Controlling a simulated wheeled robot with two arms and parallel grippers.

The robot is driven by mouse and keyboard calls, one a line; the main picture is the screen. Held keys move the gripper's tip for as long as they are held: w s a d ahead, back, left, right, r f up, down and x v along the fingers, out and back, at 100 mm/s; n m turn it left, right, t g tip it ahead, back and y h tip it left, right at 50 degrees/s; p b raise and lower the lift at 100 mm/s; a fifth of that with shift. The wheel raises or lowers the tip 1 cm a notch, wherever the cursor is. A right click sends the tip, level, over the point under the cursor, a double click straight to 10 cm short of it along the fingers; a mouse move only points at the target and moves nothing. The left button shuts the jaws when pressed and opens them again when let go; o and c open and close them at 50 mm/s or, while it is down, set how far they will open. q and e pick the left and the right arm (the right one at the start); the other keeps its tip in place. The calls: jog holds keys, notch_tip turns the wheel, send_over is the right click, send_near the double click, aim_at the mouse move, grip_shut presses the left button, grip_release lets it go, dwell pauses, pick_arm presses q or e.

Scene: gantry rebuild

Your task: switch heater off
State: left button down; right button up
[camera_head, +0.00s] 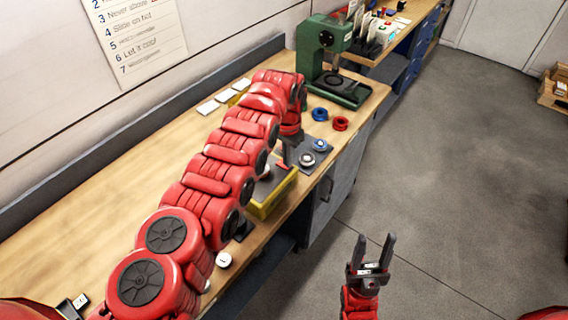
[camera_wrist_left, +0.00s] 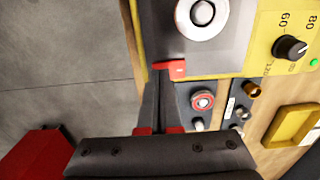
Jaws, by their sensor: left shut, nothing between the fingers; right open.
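The heater is a yellow box with a grey top (camera_head: 263,208) near the front edge of the bench, partly hidden by my left arm. In the left wrist view its yellow panel (camera_wrist_left: 262,50) has a black dial (camera_wrist_left: 290,48) with numbers and a small green light (camera_wrist_left: 313,62). A red lever-like piece (camera_wrist_left: 175,67) sits at the heater's edge. My left gripper (camera_wrist_left: 158,72) is shut and empty, its tips right beside the red piece; I cannot tell whether they touch. My right gripper (camera_head: 374,246) is open and empty over the floor.
A grey plate with round buttons (camera_head: 313,152) lies beside the heater. Blue (camera_head: 319,114) and red (camera_head: 340,123) rings lie near the green press (camera_head: 328,60). A yellow tray (camera_wrist_left: 290,125) shows in the left wrist view.

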pick_arm(q)
jog(key=shift+f, duration=0.2)
jog(key=shift+r+p, duration=0.5)
jog(key=shift+r, duration=3.05)
